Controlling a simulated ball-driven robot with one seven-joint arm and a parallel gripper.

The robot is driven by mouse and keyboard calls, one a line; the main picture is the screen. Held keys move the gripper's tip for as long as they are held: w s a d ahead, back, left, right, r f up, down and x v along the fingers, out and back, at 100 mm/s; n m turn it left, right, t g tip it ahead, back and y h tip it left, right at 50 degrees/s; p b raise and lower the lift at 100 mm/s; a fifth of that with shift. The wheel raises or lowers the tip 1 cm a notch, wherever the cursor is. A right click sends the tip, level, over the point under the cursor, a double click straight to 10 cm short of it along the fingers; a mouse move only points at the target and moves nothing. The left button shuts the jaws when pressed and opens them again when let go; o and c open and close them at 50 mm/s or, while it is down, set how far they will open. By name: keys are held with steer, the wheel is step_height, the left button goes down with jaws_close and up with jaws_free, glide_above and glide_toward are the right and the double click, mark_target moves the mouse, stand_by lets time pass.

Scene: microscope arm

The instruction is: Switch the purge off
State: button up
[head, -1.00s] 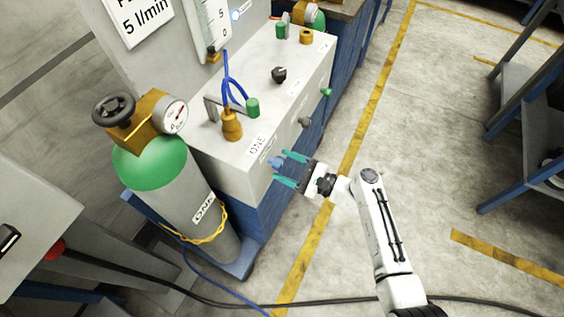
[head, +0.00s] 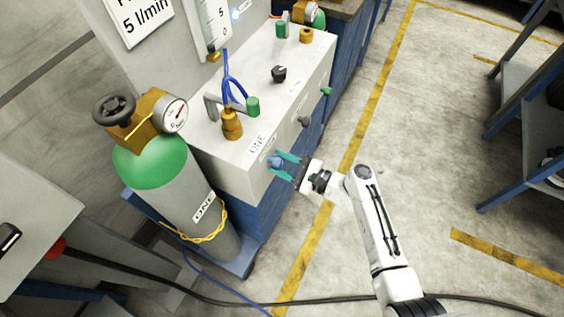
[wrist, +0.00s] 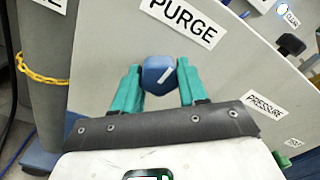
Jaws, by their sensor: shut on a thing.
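The blue purge knob (wrist: 158,75) sits on the grey front panel under the PURGE label (wrist: 184,18) in the wrist view. A pale mark shows on the knob's face, slanted. In the head view the knob (head: 274,162) is low on the front of the cabinet, near the ONE label. My gripper (wrist: 160,78) has its teal fingers on either side of the knob, shut on it. In the head view my gripper (head: 283,164) reaches the panel from the right.
A green-topped cylinder (head: 160,165) with a gauge stands left of the cabinet (head: 225,158), held by a yellow chain.

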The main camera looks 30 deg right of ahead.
steer(key=shift+c, duration=0.5)
steer(key=shift+f+n+b, duration=0.2)
steer(key=shift+n+b, duration=0.3)
steer(key=shift+b, duration=0.05)
steer(key=shift+r, duration=0.2)
steer(key=o, duration=1)
steer(key=shift+o, duration=0.2)
steer(key=b+v, duration=0.1)
steer(key=v, duration=1)
